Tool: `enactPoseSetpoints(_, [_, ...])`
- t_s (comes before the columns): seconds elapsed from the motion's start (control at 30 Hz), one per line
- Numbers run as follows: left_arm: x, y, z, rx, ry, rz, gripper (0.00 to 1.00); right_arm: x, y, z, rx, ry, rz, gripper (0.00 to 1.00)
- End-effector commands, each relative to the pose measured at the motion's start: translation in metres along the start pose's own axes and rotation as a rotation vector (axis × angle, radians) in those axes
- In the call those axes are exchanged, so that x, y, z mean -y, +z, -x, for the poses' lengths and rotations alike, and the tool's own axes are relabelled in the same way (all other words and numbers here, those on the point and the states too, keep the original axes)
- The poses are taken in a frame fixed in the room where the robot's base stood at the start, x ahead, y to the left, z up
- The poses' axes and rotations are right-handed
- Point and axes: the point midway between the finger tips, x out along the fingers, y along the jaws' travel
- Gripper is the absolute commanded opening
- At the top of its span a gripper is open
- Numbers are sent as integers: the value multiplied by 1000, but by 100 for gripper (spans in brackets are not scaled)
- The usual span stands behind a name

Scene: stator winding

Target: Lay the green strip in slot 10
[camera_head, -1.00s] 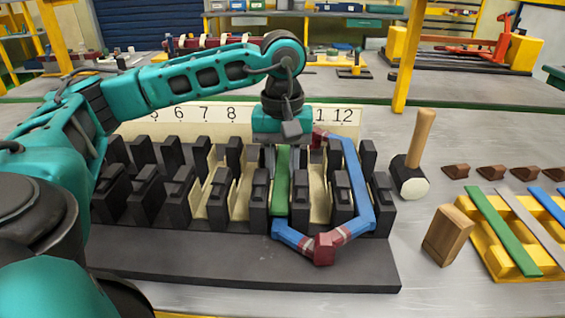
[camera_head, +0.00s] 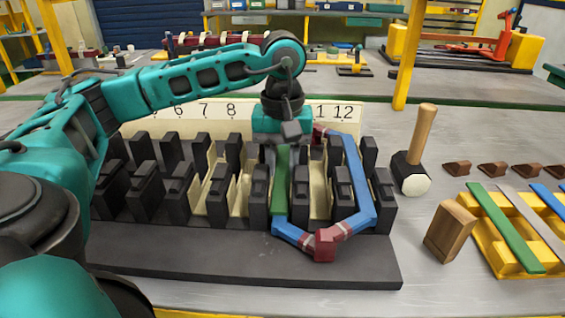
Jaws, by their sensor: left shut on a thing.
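My left gripper (camera_head: 282,146) is over the black toothed stator block, shut on the upper end of a green strip (camera_head: 280,188). The strip runs toward the front between two black teeth, in line with the slot where one leg of the blue coil lies. Whether it touches the coil leg below cannot be told. My gripper hides the number of this slot; 8 shows to its left and 12 to its right. The blue coil (camera_head: 357,185) with dark red bindings bends around the front of the block, its other leg lying farther right. My right gripper is out of view.
A mallet (camera_head: 412,165) stands right of the block, with a wooden block (camera_head: 450,231) in front of it. A yellow rack (camera_head: 490,238) at the right holds another green strip and other strips. Several brown wedges (camera_head: 493,170) lie behind it. Cream liners (camera_head: 218,190) show in other slots.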

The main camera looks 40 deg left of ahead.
Motion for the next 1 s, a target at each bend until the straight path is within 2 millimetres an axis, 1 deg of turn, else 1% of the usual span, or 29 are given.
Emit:
enactPoseSetpoints(0.17, [0,0,0,0,0,0,0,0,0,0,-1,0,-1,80])
enactPoseSetpoints(0.2, [0,0,0,0,0,0,33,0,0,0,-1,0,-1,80])
enactPoseSetpoints(0.5, [0,0,0,0,1,0,61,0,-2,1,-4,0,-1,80])
enactPoseSetpoints(1.0, [0,0,0,0,0,0,61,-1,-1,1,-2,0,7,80])
